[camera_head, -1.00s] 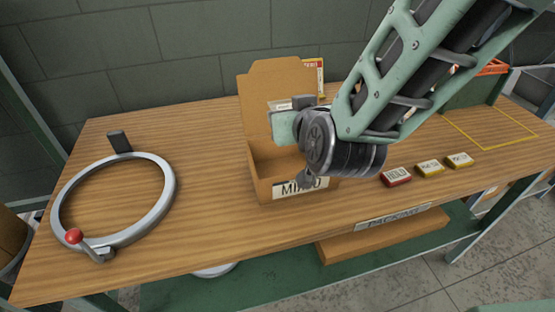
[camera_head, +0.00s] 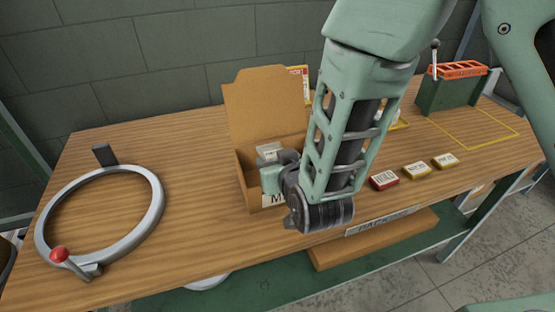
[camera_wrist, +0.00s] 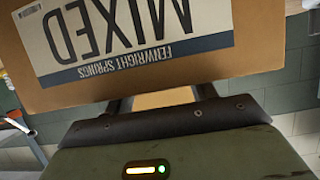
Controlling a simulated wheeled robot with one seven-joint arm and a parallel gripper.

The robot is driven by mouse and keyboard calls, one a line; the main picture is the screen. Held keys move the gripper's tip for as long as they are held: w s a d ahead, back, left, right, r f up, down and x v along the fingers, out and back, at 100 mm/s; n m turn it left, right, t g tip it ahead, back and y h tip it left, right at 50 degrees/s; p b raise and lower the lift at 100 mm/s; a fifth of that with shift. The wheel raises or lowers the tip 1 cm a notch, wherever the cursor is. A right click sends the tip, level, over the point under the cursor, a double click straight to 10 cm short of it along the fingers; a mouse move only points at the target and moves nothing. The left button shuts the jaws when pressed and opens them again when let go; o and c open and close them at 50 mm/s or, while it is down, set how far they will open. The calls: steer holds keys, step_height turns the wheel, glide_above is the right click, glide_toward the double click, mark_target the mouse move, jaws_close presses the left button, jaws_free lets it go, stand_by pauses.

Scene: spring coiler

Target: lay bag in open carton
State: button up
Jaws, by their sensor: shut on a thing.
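The open carton (camera_head: 262,98) stands on the bench with its back flap raised. Its front wall, with the label reading MIXED (camera_wrist: 120,35), fills the top of the wrist view. My gripper (camera_head: 272,165) is at the carton's front side. A pale, labelled bag (camera_head: 269,150) shows at its end, over the carton's opening, and my gripper is shut on it. In the wrist view my gripper's fingers (camera_wrist: 165,98) pass behind the carton wall, so their tips and the bag are hidden there. I cannot tell whether the bag touches the carton floor.
A red packet (camera_head: 384,180) and two yellow packets (camera_head: 416,170) lie right of the carton. A grey ring with a red-knobbed lever (camera_head: 150,215) lies at left. A green stand with an orange top (camera_head: 450,90) is at back right. Bare bench lies between ring and carton.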

steer(key=shift+f+b, duration=0.55)
steer(key=shift+f, duration=0.1)
steer(key=o, duration=1.1)
